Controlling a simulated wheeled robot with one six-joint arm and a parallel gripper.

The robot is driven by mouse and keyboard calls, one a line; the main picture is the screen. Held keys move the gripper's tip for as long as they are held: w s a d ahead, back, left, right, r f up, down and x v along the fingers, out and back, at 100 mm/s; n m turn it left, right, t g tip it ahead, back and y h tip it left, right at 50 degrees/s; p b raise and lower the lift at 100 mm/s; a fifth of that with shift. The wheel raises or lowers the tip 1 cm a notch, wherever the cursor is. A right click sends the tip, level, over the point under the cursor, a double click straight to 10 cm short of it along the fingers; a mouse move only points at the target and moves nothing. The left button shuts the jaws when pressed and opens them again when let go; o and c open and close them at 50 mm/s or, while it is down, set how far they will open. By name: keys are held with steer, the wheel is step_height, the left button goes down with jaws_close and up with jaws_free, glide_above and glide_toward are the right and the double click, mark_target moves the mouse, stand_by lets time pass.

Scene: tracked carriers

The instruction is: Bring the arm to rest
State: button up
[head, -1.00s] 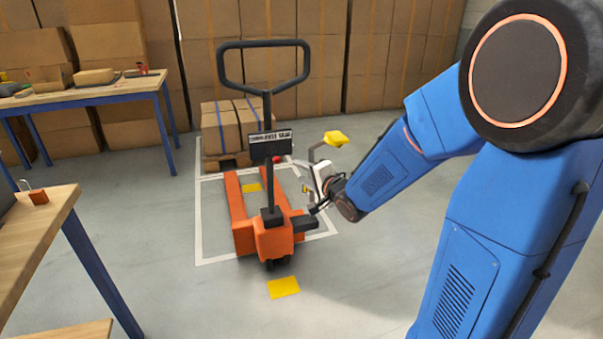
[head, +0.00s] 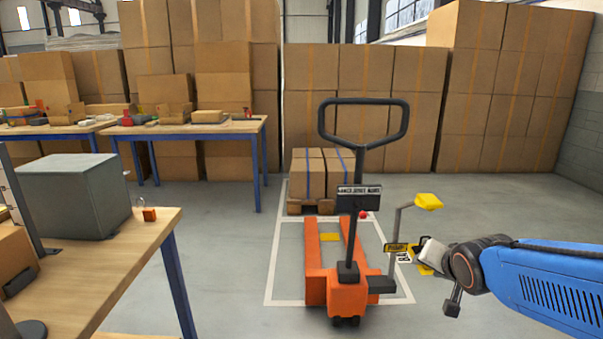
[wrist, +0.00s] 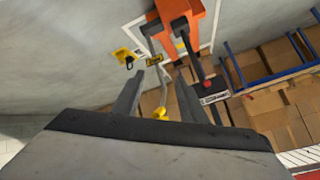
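My gripper (head: 425,254) is at the right side of the orange pallet jack (head: 345,292) in the head view, at the end of my blue arm. In the wrist view its two grey fingers (wrist: 160,80) stand apart with nothing held between them. The pallet jack also shows beyond the fingers in the wrist view (wrist: 178,12). A grey post with a yellow top (head: 428,202) and a yellow tag (head: 397,247) rises beside the jack, close to the gripper in the head view. I cannot tell whether they touch.
A wooden bench (head: 140,245) with a grey box (head: 75,193) is at left. Another bench (head: 190,129) stands behind. Strapped cartons (head: 308,172) sit on a pallet beyond the jack's forks. Stacked boxes line the back. Floor is clear between the near bench and the jack.

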steer(key=s+a+n+g, duration=0.1)
steer(key=s+n+g, duration=0.1)
steer(key=s, duration=0.9)
steer(key=s+a+f+n+g, duration=0.1)
steer(key=s+n+g, duration=0.2)
steer(key=s, duration=0.7)
steer(key=shift+s+a+n+y, duration=0.35)
steer(key=shift+s+n+y, duration=0.05)
steer(key=shift+n, duration=0.5)
